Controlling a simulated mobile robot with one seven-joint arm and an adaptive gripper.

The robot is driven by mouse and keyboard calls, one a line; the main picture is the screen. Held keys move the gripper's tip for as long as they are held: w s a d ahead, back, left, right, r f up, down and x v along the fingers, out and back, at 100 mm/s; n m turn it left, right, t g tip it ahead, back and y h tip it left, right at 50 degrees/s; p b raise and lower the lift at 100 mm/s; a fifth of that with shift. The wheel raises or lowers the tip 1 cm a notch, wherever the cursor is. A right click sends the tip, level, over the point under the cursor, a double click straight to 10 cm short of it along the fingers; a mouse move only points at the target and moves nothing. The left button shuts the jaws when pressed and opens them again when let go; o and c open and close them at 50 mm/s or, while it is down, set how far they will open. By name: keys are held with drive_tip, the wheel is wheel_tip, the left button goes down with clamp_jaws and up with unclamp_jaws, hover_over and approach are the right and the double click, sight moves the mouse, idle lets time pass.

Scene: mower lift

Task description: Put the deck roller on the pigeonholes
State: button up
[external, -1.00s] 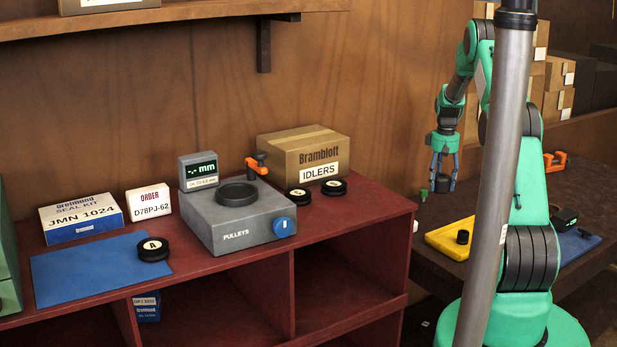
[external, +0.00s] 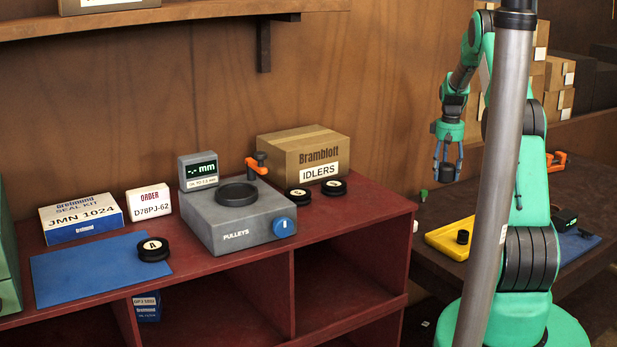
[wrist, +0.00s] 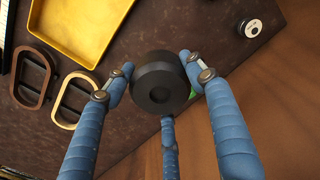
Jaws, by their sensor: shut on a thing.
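My gripper (external: 447,162) hangs above the dark bench at the right, its blue fingers pointing down. It is shut on a black cylinder, which I take to be the deck roller (wrist: 158,83); in the wrist view it sits between three fingers. The roller also shows in the external view (external: 445,174), small and dark, clear of the bench. The red pigeonholes (external: 385,217) stand to the left of my gripper, with open compartments below a flat top.
The top carries a grey pulley gauge (external: 240,230), an IDLERS box (external: 300,158), black discs, a blue mat (external: 85,275) and small boxes. Its front right area is clear. A yellow tray (wrist: 112,22) lies on the bench, beside two oval rings (wrist: 72,102). A metal post (external: 497,180) stands in front of my arm.

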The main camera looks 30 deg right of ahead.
drive_tip(key=s+a+r+m, duration=0.1)
drive_tip(key=s+r, duration=0.3)
drive_tip(key=r, duration=0.5)
drive_tip(key=s+a+r+m, duration=0.1)
drive_tip(key=s+r+m, duration=0.2)
drive_tip(key=r, duration=0.6)
drive_tip(key=s+a+r+m, duration=0.1)
drive_tip(key=s+r+m, duration=0.1)
drive_tip(key=s+r, duration=0.5)
wheel_tip(320, 180, up, 3)
drive_tip(key=shift+s+f, duration=0.2)
